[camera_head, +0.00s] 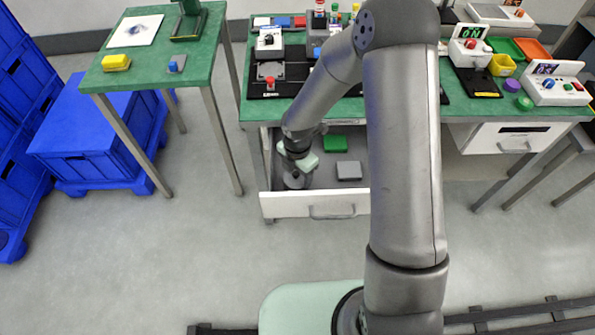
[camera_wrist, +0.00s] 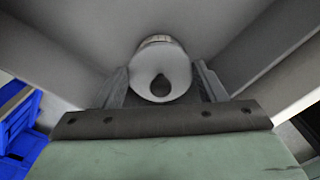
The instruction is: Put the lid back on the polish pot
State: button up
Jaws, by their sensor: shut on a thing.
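My gripper (camera_head: 296,181) reaches down into the open drawer under the middle bench, at its left end. In the wrist view its two fingers (camera_wrist: 159,88) are shut on a pale round piece (camera_wrist: 146,86) with a dark drop-shaped mark on its face and a brownish band at its far edge. I cannot tell whether this piece is the lid alone or a whole pot. In the head view the arm and gripper mostly hide it. I cannot pick out the polish pot for certain elsewhere.
The open drawer (camera_head: 300,205) has pale walls close around my gripper. A green block (camera_head: 335,142) and a grey block (camera_head: 349,170) lie in it to the right. The bench (camera_head: 253,113) above carries several devices. A green side table (camera_head: 185,75) and blue crates (camera_head: 95,135) stand left.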

dwell(0.3)
jog(key=o, duration=1.3)
jog(key=shift+c, duration=0.2)
jog(key=shift+r+p, duration=3.05)
jog(key=shift+r, duration=0.45)
grip_shut()
